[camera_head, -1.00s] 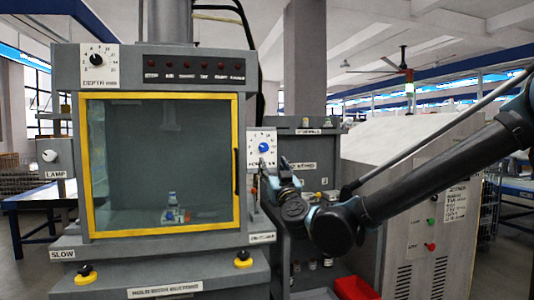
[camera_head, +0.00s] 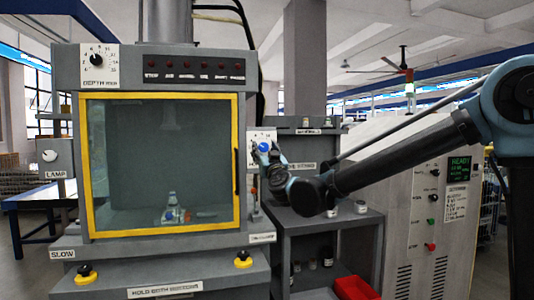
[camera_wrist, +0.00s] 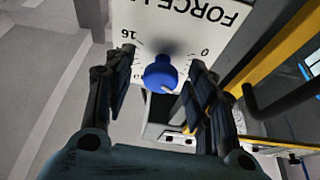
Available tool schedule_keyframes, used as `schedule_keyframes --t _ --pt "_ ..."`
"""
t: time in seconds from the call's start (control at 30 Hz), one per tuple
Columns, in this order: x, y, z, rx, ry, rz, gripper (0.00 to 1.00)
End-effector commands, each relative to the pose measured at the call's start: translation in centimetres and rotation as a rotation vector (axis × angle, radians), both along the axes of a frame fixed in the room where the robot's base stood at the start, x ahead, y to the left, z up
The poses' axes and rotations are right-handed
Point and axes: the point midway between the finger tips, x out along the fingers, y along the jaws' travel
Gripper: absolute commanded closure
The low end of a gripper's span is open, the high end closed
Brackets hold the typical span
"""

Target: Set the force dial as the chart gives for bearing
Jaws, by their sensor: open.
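The force dial is a blue knob (camera_wrist: 160,74) on a white plate marked "FORCE" (camera_wrist: 178,25). In the wrist view the plate appears upside down, with 16 at left and 0 at right. A white pointer mark shows on the knob's lower right edge. My gripper (camera_wrist: 160,88) is open, with one finger on each side of the knob and gaps visible. In the head view the knob (camera_head: 264,146) is partly covered by my gripper (camera_head: 270,158). I cannot make out a chart for bearing.
The press with its yellow-framed window (camera_head: 236,200) stands left of the dial. A depth dial (camera_head: 96,59) and a lamp knob (camera_head: 49,156) are on it. A grey shelf (camera_head: 350,222) and a control cabinet (camera_head: 400,190) with a green display (camera_head: 459,167) stand at right.

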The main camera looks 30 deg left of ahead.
Motion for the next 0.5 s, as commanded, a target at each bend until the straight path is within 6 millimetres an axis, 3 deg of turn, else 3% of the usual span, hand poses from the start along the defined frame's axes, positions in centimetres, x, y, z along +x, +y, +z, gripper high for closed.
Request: schedule_keyframes --t 0.17,0.33,0.5 --pt "0.00 0.00 -0.01 0.000 0.000 0.000 0.52" --pt "0.00 -0.02 -0.02 0.000 0.000 0.000 0.90" --pt "0.03 -0.04 -0.03 0.001 0.001 -0.001 0.94"
